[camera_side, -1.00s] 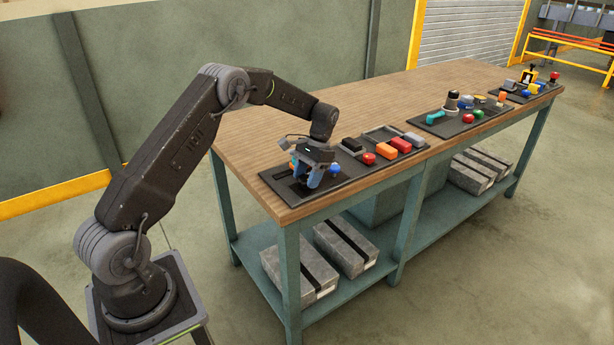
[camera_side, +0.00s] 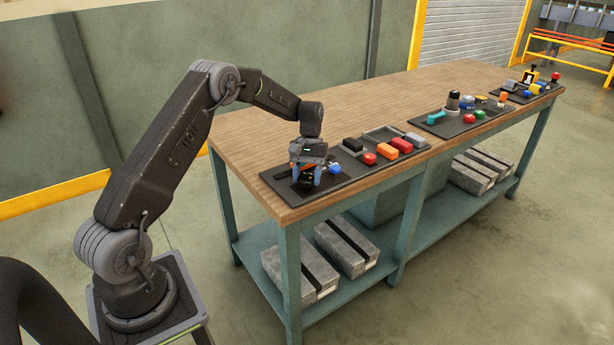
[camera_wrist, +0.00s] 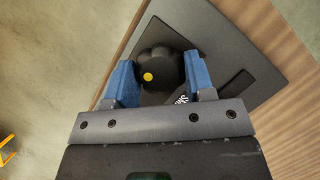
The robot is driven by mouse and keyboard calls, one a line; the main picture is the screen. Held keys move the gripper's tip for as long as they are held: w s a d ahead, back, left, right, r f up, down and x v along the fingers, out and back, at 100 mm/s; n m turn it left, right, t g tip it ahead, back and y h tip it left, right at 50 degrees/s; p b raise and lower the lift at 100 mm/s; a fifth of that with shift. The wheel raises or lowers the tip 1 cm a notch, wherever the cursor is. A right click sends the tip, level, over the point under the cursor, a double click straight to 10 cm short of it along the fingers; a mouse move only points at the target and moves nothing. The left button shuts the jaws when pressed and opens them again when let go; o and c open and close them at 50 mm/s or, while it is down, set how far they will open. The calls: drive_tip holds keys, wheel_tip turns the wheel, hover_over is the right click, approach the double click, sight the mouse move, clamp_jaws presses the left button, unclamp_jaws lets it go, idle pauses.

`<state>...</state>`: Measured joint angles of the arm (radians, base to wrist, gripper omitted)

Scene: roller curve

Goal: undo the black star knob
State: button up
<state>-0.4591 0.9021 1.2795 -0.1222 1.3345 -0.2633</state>
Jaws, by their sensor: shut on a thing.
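The black star knob (camera_wrist: 160,62) has a lobed rim and a yellow dot on its top. In the wrist view it sits between the two blue fingers of my gripper (camera_wrist: 160,80), which are shut on its sides. In the side view my gripper (camera_side: 307,180) points down over the near-left end of the dark board, and the knob is mostly hidden between the fingers. What the knob is screwed onto is hidden under it.
The dark mat (camera_side: 342,184) lies at the bench's near end. A blue knob (camera_side: 335,168) stands close right of my gripper. The wooden bench top (camera_side: 260,130) behind is clear.

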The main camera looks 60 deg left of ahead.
drive_tip(key=shift+s+f, duration=0.15)
drive_tip(key=shift+f, duration=0.15)
drive_tip(key=o, duration=0.9)
drive_tip(key=shift+r, duration=0.15)
drive_tip(key=shift+r, duration=0.1)
drive_tip(key=v, duration=1.3)
drive_tip(key=shift+a+r, duration=0.1)
drive_tip(key=shift+r, duration=0.2)
